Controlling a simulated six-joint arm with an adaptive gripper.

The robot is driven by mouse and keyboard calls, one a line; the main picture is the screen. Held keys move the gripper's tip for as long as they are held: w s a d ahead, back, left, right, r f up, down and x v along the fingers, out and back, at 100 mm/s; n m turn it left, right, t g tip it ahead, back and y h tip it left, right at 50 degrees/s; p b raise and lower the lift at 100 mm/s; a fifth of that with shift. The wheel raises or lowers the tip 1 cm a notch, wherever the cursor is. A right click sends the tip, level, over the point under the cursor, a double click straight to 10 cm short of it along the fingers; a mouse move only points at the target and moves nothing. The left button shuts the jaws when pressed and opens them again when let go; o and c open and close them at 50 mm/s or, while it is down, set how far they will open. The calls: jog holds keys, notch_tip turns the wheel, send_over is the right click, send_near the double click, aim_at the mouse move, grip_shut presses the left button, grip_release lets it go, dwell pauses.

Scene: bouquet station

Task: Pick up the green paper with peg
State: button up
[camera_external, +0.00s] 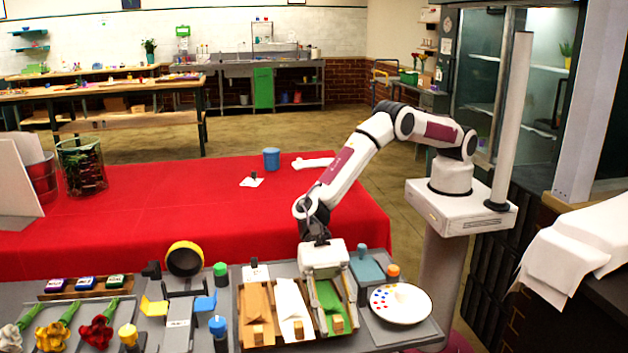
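The green paper (329,296) lies in the right-hand slot of a tray at the front of the station. A small wooden peg (338,324) sits at its near end. The peg is apart from my gripper, nearer the camera.
Brown paper (257,304) and white paper (290,300), each with a wooden peg, lie left of the green. A palette (400,304) and an orange-capped bottle (393,271) stand to the right. The red-covered table (150,220) behind is mostly clear.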

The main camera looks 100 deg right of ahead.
grip_shut()
jog(key=shift+r, duration=0.1)
jog(key=shift+r, duration=4.95)
